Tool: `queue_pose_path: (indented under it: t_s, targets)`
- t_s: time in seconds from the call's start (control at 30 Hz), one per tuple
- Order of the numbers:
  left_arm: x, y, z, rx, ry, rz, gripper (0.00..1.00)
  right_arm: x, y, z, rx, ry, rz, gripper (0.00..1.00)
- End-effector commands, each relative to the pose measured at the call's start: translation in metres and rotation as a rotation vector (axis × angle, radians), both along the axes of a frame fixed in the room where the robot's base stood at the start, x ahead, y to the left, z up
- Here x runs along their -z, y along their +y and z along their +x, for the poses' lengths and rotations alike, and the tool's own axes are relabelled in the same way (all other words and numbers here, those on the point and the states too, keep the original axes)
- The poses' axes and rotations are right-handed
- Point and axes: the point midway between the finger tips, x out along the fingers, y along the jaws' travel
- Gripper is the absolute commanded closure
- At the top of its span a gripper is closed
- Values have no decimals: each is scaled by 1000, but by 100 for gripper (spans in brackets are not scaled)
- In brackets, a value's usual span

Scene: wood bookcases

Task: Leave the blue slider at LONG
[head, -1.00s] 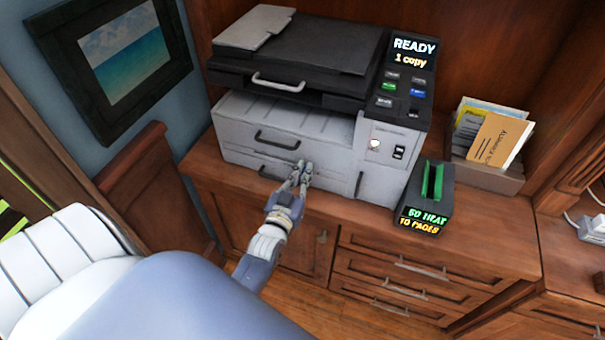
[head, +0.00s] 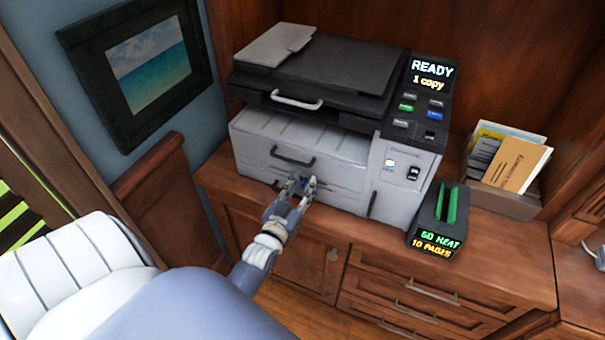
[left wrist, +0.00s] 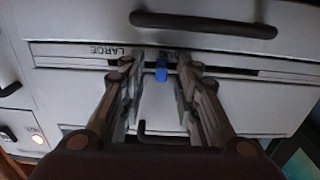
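The blue slider (left wrist: 161,70) is a small blue knob in a slot on the front of the grey printer (head: 262,152). It also shows between my left fingers in the head view (head: 303,183). An upside-down label (left wrist: 108,50) reading LARGE lies left of the slider in the left wrist view. My left gripper (left wrist: 158,75) is open, with one finger on each side of the slider and gaps visible. In the head view, the left gripper (head: 302,184) is at the lower front of the printer. My right gripper is out of view.
A dark tray handle (left wrist: 205,25) is close to my left fingertips. A black box with a green slot (head: 436,220) stands right of the printer, and a paper holder (head: 505,197) is behind it. The wooden cabinet top (head: 500,250) has little free room in front.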

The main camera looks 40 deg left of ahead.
Motion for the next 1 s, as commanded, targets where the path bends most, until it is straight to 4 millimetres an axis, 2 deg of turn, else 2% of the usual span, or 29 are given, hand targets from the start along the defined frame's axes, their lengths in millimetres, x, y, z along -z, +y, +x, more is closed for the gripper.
queue_pose_path:
  t_s: [0.17, 0.23, 0.37, 0.47, 0.8, 1.0]
  targets:
    - [0, 0, 0, 0, 0, 0, 70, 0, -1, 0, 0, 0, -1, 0]
    - [0, 0, 0, 0, 0, 0, 70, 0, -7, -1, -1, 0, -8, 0]
    - [1, -2, -8, 0, 1, 0, 70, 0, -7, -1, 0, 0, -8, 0]
    - [1, -5, -22, 0, 2, 0, 70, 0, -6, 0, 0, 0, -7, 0]
    - [1, -21, -87, 0, 3, 0, 70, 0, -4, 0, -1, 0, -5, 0]
    - [1, -27, -111, 0, 2, 0, 70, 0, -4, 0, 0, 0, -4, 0]
